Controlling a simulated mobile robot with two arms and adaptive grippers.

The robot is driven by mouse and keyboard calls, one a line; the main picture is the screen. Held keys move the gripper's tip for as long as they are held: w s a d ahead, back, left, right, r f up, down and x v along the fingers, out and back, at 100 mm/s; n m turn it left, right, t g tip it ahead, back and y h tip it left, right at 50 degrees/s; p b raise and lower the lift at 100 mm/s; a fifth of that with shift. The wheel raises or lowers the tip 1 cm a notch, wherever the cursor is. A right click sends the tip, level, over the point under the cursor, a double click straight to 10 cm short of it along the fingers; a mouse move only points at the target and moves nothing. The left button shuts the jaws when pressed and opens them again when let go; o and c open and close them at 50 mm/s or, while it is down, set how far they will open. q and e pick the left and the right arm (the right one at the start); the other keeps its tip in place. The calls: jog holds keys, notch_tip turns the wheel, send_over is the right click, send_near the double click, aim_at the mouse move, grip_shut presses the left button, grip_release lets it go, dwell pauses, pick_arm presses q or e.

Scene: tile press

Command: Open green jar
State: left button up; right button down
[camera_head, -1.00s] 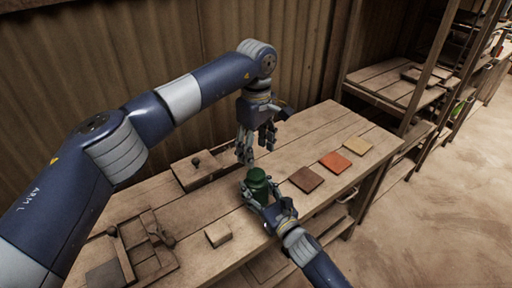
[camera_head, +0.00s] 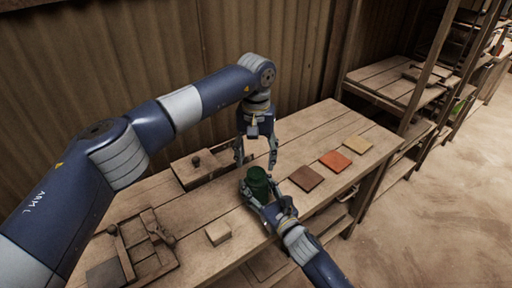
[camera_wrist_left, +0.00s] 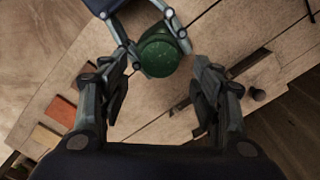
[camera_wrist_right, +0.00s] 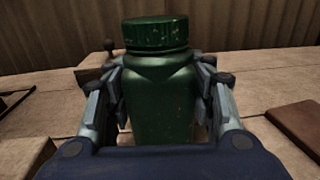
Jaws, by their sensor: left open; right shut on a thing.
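The green jar (camera_head: 258,186) stands upright on the wooden table with its ribbed green lid (camera_wrist_right: 156,33) on. My right gripper (camera_head: 259,199) is shut around the jar's body from the near side; its fingers touch both sides of the jar in the right wrist view (camera_wrist_right: 161,95). My left gripper (camera_head: 256,160) is open and empty, pointing down above the jar, its fingers spread wide. In the left wrist view the lid (camera_wrist_left: 160,54) lies beyond the left fingertips (camera_wrist_left: 160,118), roughly centred between them and apart from them.
Brown (camera_head: 306,178), orange (camera_head: 335,161) and yellow (camera_head: 358,145) tiles lie to the right. A wooden press block with a knob (camera_head: 199,168) stands behind left. A small beige block (camera_head: 218,232) and a wooden tray (camera_head: 124,262) lie to the left. A corrugated wall is behind.

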aim_at(256, 172)
pick_arm(q)
jog(key=shift+f, duration=2.4)
